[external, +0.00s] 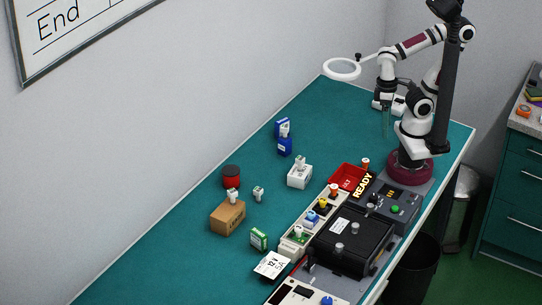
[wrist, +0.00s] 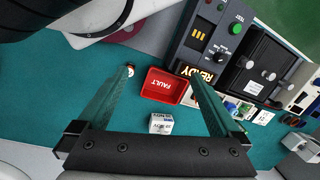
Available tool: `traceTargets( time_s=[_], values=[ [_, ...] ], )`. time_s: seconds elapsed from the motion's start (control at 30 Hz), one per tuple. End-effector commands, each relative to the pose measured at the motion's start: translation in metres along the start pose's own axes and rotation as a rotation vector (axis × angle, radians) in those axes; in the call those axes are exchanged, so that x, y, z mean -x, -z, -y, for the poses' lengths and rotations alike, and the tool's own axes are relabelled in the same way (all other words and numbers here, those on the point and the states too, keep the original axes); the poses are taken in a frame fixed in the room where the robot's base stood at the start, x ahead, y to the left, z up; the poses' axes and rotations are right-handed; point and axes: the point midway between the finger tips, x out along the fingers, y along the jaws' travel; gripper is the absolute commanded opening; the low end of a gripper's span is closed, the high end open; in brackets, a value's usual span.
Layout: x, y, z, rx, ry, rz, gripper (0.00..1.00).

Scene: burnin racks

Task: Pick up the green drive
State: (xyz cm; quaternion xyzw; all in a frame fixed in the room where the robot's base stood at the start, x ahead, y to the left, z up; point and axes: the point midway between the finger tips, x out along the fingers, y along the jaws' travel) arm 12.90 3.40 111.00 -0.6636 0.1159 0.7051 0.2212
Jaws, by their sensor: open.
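A small green box with a white label, the likely green drive (external: 258,239), lies on the teal bench mat near the front end of the cream rack. Another small green piece (external: 298,232) with a pale knob sits in the near end of that rack, and I cannot tell whether it is a drive too. My gripper (external: 386,126) is open and empty at the far end of the bench, well apart from both. In the wrist view my gripper (wrist: 160,82) shows two long, spread greenish fingers with nothing held between them.
A red FAULT tray (external: 346,176) and the black tester (external: 352,240) stand along the right edge. A white box (external: 299,178), blue boxes (external: 284,147), a red-and-black can (external: 231,177) and a brown box (external: 228,218) stand on the mat. A ring lamp (external: 342,68) hangs beyond.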

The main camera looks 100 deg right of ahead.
Motion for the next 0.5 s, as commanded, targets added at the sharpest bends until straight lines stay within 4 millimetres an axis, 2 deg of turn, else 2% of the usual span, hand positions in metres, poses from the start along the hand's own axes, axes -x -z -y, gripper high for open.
traceTargets(
  time_s=[0.07, 0.13, 0.17, 0.2, 0.23, 0.27, 0.3, 0.37, 0.4, 0.5],
  values=[
    [0.0, 0.006, -0.001, 0.005, -0.011, -0.014, 1.0],
    [0.002, 0.042, -0.002, 0.039, -0.073, -0.1, 1.0],
    [0.004, 0.069, 0.0, 0.071, -0.112, -0.166, 1.0],
    [0.006, 0.115, 0.009, 0.134, -0.161, -0.277, 1.0],
    [0.008, 0.152, 0.022, 0.197, -0.185, -0.37, 1.0],
    [0.008, 0.188, 0.042, 0.271, -0.193, -0.46, 1.0],
    [0.005, 0.229, 0.077, 0.384, -0.178, -0.568, 1.0],
    [-0.009, 0.271, 0.137, 0.561, -0.11, -0.686, 1.0],
    [-0.023, 0.285, 0.177, 0.675, -0.045, -0.731, 1.0],
    [-0.063, 0.286, 0.253, 0.904, 0.12, -0.756, 1.0]
  ],
)
